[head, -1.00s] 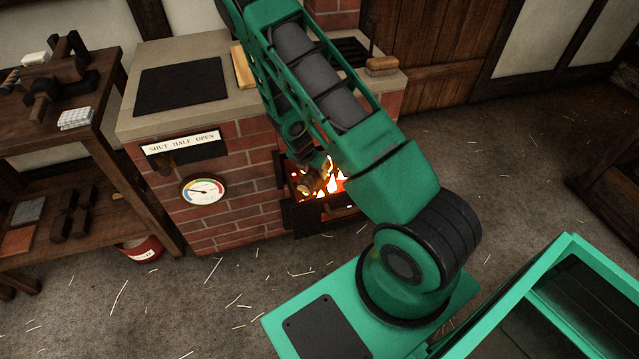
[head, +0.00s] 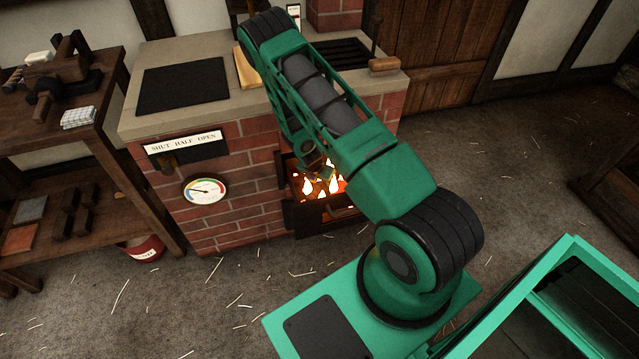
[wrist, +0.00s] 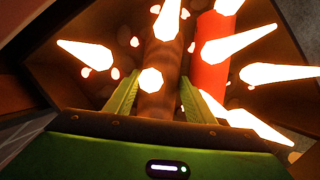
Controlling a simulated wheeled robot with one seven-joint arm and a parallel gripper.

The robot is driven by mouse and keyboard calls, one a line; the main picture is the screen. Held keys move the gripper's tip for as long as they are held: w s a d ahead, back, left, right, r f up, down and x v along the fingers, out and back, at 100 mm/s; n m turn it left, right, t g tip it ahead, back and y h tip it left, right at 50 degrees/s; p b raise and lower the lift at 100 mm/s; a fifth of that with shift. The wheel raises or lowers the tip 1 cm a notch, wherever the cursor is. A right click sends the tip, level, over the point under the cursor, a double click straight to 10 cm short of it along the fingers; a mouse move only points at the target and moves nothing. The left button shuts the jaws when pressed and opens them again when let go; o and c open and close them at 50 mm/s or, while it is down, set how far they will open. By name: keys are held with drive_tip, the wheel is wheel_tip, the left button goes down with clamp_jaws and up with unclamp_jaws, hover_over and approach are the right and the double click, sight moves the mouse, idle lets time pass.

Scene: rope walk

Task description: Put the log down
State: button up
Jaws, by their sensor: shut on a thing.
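In the wrist view my gripper (wrist: 158,100) has its two green fingers closed on either side of a brown log (wrist: 160,75). The log points away from me into the firebox, among bright flames. In the head view the firebox (head: 322,188) glows in the brick stove (head: 235,170), and my arm reaches to its opening. My gripper and the log are largely hidden there behind my arm and the flames. I cannot tell whether the log touches the firebed.
A red glowing piece (wrist: 212,52) lies right of the log. The firebox door (head: 325,217) hangs open below the opening. A shelf bench (head: 100,135) stands left of the stove.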

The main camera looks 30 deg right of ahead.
drive_tip(key=shift+f, duration=0.15)
drive_tip(key=o, duration=0.9)
drive_tip(key=shift+a, duration=0.1)
drive_tip(key=v, duration=1.2)
drive_tip(key=shift+s, duration=0.1)
drive_tip(key=s+d+r+m+g, duration=0.1)
drive_tip(key=s+r+m, duration=0.35)
drive_tip(key=r, duration=0.45)
drive_tip(key=s+d+r+m+y, duration=0.1)
drive_tip(key=s+r+m, duration=0.3)
drive_tip(key=r+m, duration=0.3)
drive_tip(key=s+d+r+m+g, duration=0.1)
drive_tip(key=s+r+m, duration=0.35)
drive_tip(key=r, duration=0.55)
drive_tip(key=s+a+r+m+y, duration=0.1)
drive_tip(key=s+r+m, duration=0.3)
drive_tip(key=s, duration=0.3)
drive_tip(key=s+a+r+m+y, duration=0.1)
drive_tip(key=s+a+r+m, duration=0.1)
drive_tip(key=s+r+m, duration=0.2)
drive_tip(key=s+a+r+m+y, duration=0.1)
drive_tip(key=s+r+m, duration=0.4)
drive_tip(key=s, duration=0.5)
drive_tip(key=shift+a+r+m, duration=0.1)
drive_tip(key=shift+a+m, duration=0.2)
drive_tip(key=shift+m, duration=0.3)
